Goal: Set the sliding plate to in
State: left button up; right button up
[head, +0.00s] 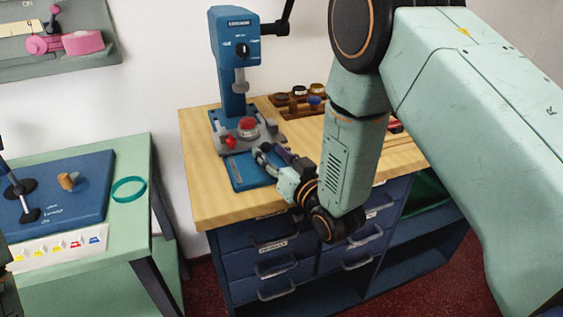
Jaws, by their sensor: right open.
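The blue press (234,70) stands upright on the wooden worktop, with a black lever at its upper right. Low on its blue base (242,181) is a grey sliding plate (219,139), carrying a red-topped round piece (248,125). A small red knob (231,142) is at the plate's front. A slot runs along the base in front of it. My right gripper (268,153) is open and empty over the right side of the base, close to the plate's front edge. It hides part of the base; contact cannot be told.
Drawers are below. At left, a green table (131,230) holds a blue board (85,190) and a teal ring (129,189). The worktop's front left is clear.

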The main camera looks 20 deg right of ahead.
jog(key=v, duration=1.1)
jog(key=shift+s, duration=0.35)
jog(key=shift+d, duration=0.1)
jog(key=shift+f, duration=0.1)
